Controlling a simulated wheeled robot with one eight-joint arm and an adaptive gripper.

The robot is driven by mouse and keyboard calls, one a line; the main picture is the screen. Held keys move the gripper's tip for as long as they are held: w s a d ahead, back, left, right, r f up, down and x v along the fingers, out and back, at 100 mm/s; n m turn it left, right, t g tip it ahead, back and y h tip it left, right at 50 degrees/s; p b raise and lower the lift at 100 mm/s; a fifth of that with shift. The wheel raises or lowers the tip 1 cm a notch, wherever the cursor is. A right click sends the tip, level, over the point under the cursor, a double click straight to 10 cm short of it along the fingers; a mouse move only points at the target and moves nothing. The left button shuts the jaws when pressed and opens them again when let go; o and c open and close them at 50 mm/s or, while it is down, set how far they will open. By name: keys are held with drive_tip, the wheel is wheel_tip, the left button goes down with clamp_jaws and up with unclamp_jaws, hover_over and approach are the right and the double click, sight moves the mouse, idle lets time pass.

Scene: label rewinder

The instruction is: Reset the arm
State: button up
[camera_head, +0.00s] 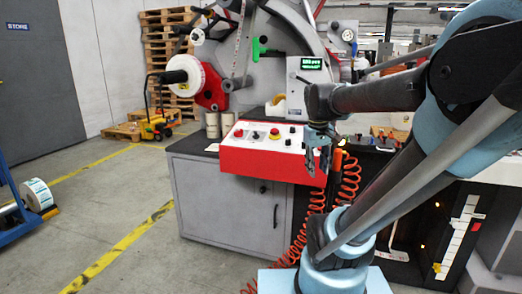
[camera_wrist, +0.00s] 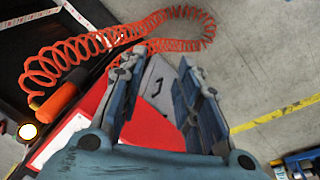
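My arm reaches in from the right in the head view, bent at the elbow. My gripper (camera_head: 318,165) points down in front of the red control box (camera_head: 258,148), near its right end. In the wrist view my gripper (camera_wrist: 160,62) has its two fingers apart with nothing between them. The red control panel and the grey cabinet door (camera_wrist: 157,84) show through and beyond the gap. I cannot tell whether the fingers touch the box.
A coiled orange air hose (camera_head: 349,178) hangs close to my gripper, right of the box. The grey cabinet (camera_head: 233,205) stands below. The rewinder with a white roll (camera_head: 187,75) is behind. Open floor (camera_head: 125,205) lies to the left, with a blue cart (camera_head: 18,208) at its edge.

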drive_tip(key=s+f+m+y, duration=0.1)
drive_tip(key=s+f+m, duration=0.2)
drive_tip(key=s+f, duration=0.7)
wheel_tip(320, 180, down, 2)
drive_tip(key=shift+s+a+f+t, duration=0.15)
drive_tip(key=shift+s+t, duration=0.15)
drive_tip(key=shift+w+f, duration=0.2)
drive_tip(key=shift+w, duration=0.25)
idle(0.5)
